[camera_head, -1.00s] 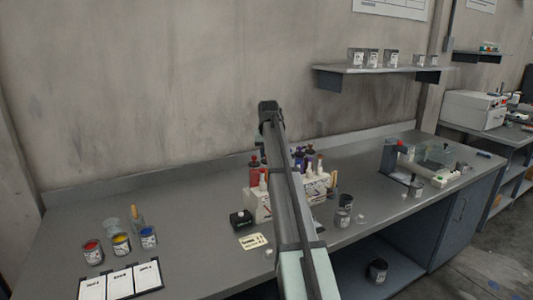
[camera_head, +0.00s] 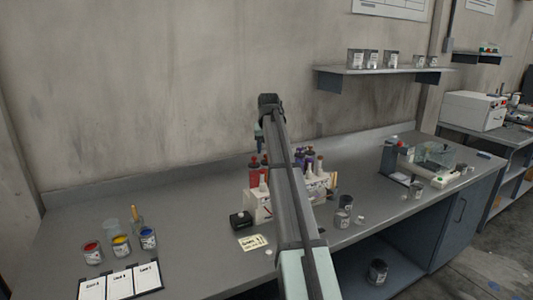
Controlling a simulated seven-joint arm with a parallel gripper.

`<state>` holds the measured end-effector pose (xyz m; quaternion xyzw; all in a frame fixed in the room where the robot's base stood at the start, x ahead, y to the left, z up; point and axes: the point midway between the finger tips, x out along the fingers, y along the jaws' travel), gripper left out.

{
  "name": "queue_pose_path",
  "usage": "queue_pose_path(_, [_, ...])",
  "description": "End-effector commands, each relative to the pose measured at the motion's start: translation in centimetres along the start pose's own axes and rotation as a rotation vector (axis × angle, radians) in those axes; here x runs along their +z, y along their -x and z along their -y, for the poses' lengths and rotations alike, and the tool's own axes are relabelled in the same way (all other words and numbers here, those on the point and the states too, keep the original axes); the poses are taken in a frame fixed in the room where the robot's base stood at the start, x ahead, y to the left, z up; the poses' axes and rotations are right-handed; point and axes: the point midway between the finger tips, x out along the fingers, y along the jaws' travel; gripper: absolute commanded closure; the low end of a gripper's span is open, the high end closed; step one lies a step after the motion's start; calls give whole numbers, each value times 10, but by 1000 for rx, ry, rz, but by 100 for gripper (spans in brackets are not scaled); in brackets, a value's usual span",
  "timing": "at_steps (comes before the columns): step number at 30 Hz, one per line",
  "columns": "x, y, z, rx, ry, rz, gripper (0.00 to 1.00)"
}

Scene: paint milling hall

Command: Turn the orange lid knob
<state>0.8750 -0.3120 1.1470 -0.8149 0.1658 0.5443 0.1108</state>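I cannot make out an orange lid knob in this view. A grey bench device (camera_head: 397,160) with a small reddish spot on top stands at the bench's right part, beside a clear container (camera_head: 438,155); the details are too small to tell. My arm rises from the bottom centre across the bench to a dark elbow, and a short teal part hangs behind it on the left, above the red-capped bottles (camera_head: 254,167). My gripper is not visible; my own arm hides that area.
A pale rack (camera_head: 258,206) of bottles stands mid-bench, partly behind my arm. Open paint cans (camera_head: 92,253) and label cards (camera_head: 119,283) are at the left. A wall shelf (camera_head: 380,70) holds cans. The left-rear bench is clear.

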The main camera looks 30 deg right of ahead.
Motion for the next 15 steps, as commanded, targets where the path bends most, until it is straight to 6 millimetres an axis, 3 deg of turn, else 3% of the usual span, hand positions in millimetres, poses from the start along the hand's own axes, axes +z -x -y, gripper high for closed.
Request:
queue_pose_path(6, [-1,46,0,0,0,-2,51])
queue_pose_path(15, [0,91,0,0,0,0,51])
